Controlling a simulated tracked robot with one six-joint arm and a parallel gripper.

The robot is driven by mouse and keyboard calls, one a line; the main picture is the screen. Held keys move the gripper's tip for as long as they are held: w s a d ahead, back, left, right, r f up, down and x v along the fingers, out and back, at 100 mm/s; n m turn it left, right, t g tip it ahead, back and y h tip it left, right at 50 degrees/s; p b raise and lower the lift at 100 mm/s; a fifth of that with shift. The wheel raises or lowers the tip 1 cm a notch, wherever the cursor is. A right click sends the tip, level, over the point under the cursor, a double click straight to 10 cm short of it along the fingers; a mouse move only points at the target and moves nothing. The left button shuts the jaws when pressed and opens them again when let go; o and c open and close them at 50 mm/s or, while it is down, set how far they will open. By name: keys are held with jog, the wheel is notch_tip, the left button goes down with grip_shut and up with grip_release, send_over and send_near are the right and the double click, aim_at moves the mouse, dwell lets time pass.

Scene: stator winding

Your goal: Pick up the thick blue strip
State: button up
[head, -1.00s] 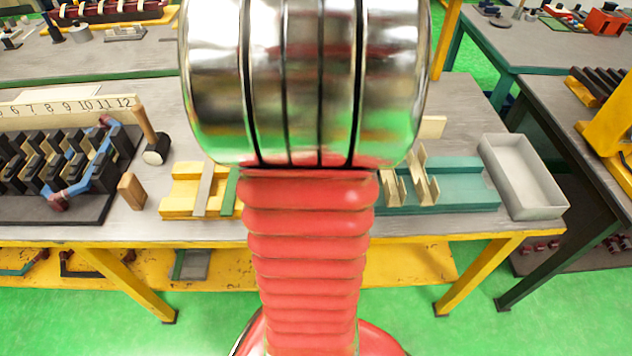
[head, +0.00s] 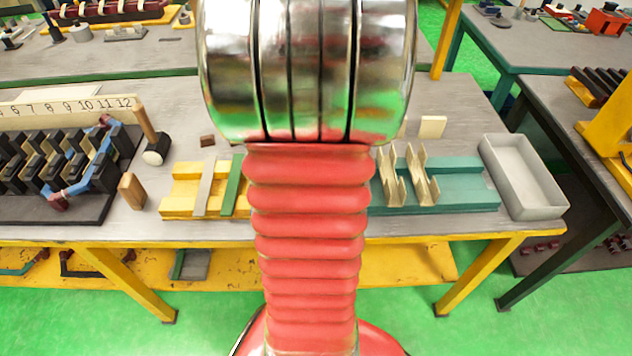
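I see no separate thick blue strip lying in the open. A yellow block (head: 180,196) on the workbench holds a grey strip (head: 204,187) and a green strip (head: 232,186), lying side by side across it. My own red and chrome arm stands in front of the bench and hides the area just right of the green strip. A blue coil piece (head: 76,187) sits in the black slotted stator part (head: 40,165) at the left. My gripper is outside the picture.
A teal block (head: 465,190) with tan folded channels (head: 422,178) stands right of my arm. A grey open tray (head: 522,175) is at the bench's right end. A mallet (head: 152,140), a wooden block (head: 132,190) and a small brown block (head: 208,141) stand near the yellow block.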

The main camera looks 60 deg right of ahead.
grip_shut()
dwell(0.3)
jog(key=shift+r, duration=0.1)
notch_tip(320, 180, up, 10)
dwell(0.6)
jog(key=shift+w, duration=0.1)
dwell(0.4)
